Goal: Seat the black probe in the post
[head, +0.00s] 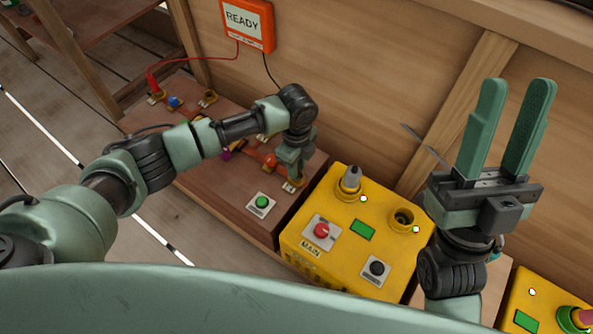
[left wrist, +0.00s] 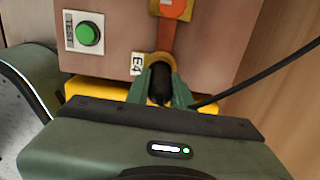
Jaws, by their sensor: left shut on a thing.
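My left gripper (head: 291,176) is shut on the black probe, low over the right end of the brown board. In the left wrist view the black probe (left wrist: 160,84) sits between the fingertips (left wrist: 158,92), with a black cable running off to the right. A brass post (left wrist: 161,58) beside the "E4" label is directly at the probe's far end. I cannot tell whether the tip is inside the post or only over it. In the head view the gripper hides the probe. My right gripper (head: 515,95) is open and empty, raised at the right.
An orange meter (head: 247,22) reading "READY" hangs on the wall. Its red probe (head: 153,84) stands at the board's far left. A green button (head: 262,201) is on the brown board (head: 228,195). A yellow "MAIN" box (head: 335,262) stands close on the right.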

